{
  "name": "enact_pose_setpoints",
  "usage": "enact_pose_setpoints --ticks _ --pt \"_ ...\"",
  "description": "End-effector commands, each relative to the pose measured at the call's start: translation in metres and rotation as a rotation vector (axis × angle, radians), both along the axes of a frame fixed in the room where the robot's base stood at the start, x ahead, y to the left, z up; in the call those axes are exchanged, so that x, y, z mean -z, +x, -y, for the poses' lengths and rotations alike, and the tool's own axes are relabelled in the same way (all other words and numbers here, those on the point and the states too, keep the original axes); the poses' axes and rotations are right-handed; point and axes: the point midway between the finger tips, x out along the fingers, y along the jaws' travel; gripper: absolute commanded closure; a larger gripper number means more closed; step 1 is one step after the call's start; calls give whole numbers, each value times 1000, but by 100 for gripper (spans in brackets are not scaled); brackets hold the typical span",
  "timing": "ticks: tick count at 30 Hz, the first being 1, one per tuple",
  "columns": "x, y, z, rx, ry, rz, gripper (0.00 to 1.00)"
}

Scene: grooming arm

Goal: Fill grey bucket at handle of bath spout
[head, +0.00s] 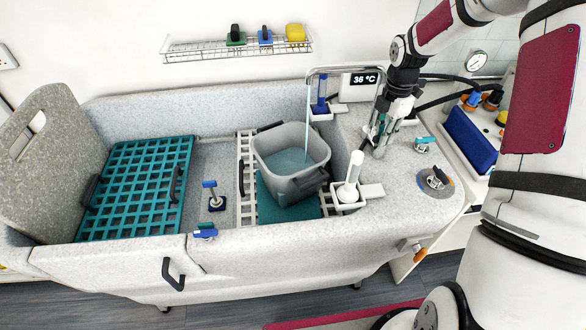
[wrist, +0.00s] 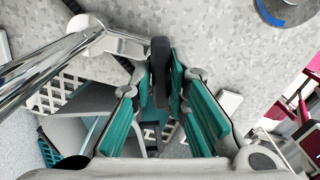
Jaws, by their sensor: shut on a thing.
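The grey bucket (head: 270,160) stands upright in the bath, on a white slatted rack and teal mat, with bluish water (head: 292,160) inside. The chrome bath spout (head: 345,69) arches over it, and a thin stream of water (head: 308,115) falls into the bucket. My gripper (head: 376,140) is at the spout's base on the bath's right ledge. In the wrist view its teal-padded fingers (wrist: 162,84) are shut around the black spout handle (wrist: 159,56). The chrome spout (wrist: 45,72) crosses the left of that view. My gripper hides most of the handle in the head view.
A display (head: 364,79) reads 36 °C. A brush in a white holder (head: 348,195) stands right of the bucket. A teal grate (head: 137,188) covers the bath's left part. A wire shelf (head: 238,48) hangs behind. A round dial knob (head: 436,180) sits on the right ledge.

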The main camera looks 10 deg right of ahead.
Motion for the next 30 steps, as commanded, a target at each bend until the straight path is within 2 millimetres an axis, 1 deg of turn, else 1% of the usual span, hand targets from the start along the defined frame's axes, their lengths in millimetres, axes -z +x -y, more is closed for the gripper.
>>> enact_pose_setpoints --ticks 1,6,16,19,20,21,22,30 --pt "2 -4 1 42 -1 -12 100" --pt "2 -4 1 200 -1 -13 100" --pt "2 -4 1 235 -1 -13 100" --pt "2 -4 1 320 -3 -13 100" --pt "2 -4 2 313 -2 -13 78" --pt "2 -4 2 311 -1 -12 69" --pt "2 -4 2 311 -1 -11 62" --pt "1 -2 1 308 0 -5 62"
